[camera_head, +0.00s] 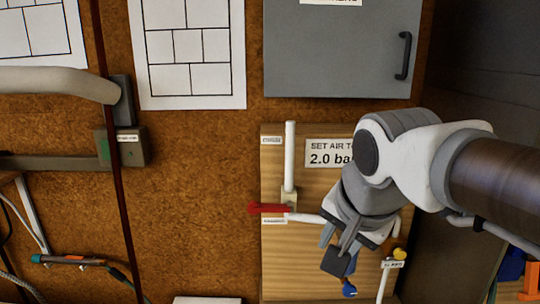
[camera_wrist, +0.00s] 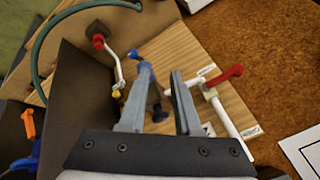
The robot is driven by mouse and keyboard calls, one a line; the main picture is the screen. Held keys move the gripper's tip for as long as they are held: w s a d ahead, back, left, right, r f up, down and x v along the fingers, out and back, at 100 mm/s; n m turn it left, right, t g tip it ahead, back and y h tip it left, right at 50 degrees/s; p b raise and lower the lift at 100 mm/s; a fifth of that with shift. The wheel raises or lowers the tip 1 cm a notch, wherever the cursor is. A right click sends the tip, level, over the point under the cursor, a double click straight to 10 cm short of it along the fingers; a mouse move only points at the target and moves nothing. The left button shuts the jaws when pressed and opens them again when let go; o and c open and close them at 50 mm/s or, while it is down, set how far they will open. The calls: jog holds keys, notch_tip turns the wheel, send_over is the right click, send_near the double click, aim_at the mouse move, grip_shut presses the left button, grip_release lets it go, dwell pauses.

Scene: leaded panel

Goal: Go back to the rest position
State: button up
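My gripper (camera_head: 338,248) hangs in front of the wooden board (camera_head: 280,265) with the air-supply label. In the wrist view my gripper (camera_wrist: 161,72) has two grey fingers apart, with a clear gap and nothing seen gripped. A blue part (camera_head: 349,288) shows just below the gripper; blue parts (camera_wrist: 135,55) also show by the left fingertip. Whether they touch the finger I cannot tell. A red lever (camera_head: 268,208) lies sideways on the white pipe (camera_head: 290,158); it also shows in the wrist view (camera_wrist: 230,74). My arm hides part of the board.
A grey cabinet (camera_head: 340,50) with a dark handle hangs above the board. A sign reading 2.0 ba... (camera_head: 328,153) is partly covered by my arm. Paper panel drawings (camera_head: 192,48) are on the brown wall. A yellow knob (camera_head: 399,254) is right of the gripper. Cables (camera_head: 75,260) are at left.

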jog(key=s+d+f+n+b, duration=0.1)
jog(key=s+d+f+n, duration=0.3)
jog(key=s+f+n, duration=0.3)
jog(key=shift+s+f+n+h, duration=0.3)
jog(key=shift+s+f, duration=0.45)
jog(key=shift+s, duration=0.25)
jog(key=shift+d, duration=0.1)
dwell(0.9)
